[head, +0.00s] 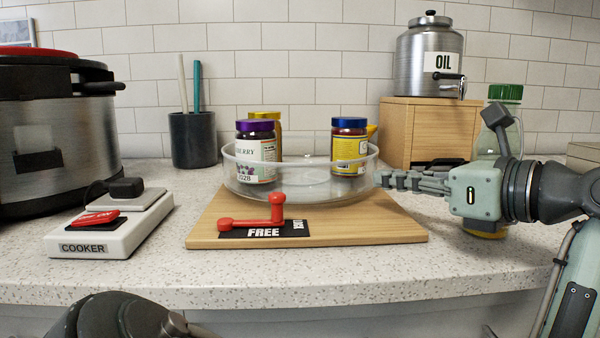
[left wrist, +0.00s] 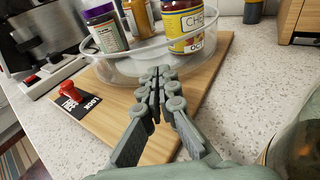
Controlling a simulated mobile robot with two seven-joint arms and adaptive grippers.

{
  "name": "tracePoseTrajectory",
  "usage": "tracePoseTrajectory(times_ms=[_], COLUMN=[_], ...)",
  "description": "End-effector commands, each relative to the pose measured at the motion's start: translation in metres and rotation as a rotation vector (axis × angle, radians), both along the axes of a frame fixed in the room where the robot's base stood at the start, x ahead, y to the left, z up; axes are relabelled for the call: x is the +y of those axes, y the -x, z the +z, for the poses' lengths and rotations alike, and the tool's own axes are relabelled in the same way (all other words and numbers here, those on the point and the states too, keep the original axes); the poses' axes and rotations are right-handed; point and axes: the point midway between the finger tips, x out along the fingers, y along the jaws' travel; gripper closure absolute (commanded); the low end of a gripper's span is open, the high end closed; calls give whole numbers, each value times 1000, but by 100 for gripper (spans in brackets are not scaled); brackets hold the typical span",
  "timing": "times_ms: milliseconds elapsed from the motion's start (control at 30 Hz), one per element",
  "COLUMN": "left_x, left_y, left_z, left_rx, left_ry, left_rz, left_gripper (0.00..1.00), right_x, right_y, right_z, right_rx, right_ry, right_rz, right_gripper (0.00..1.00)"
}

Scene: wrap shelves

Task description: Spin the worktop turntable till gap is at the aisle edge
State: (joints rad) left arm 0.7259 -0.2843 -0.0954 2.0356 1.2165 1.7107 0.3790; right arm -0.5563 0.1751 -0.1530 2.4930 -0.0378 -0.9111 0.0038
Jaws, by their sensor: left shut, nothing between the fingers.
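The worktop turntable (head: 302,187) is a clear round tray with a raised rim on a wooden board. It holds a purple-lidded jar (head: 256,152) at the left, a yellow-lidded jar (head: 272,128) behind it, and a blue-lidded jar (head: 348,147) at the right. An empty stretch lies between the purple and blue jars. A red lever (head: 252,222) lies over the FREE part of its label. My left gripper (head: 384,180) is shut and empty at the tray's right side; in the left wrist view its fingertips (left wrist: 160,78) overlap the rim. Contact is unclear. My right gripper is not visible.
A cooker switch (head: 100,222) and a large cooker (head: 58,140) stand at the left. A green-capped bottle (head: 504,94) stands behind my left gripper. An oil dispenser (head: 428,55) sits on a wooden box behind. The counter front is clear.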

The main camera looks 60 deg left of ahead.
Motion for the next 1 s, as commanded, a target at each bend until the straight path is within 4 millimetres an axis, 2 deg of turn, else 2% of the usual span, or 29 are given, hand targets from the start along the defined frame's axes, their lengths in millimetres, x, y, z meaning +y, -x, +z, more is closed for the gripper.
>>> tracePoseTrajectory(times_ms=[533,1000], left_x=[1,12], left_y=[0,3], left_z=[0,0], left_rx=[0,0], left_ry=[0,0], left_rz=[0,1], left_gripper=[100,100], right_x=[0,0], right_y=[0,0], right_z=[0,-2], right_rx=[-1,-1], right_ry=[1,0], right_rz=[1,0], right_gripper=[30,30])
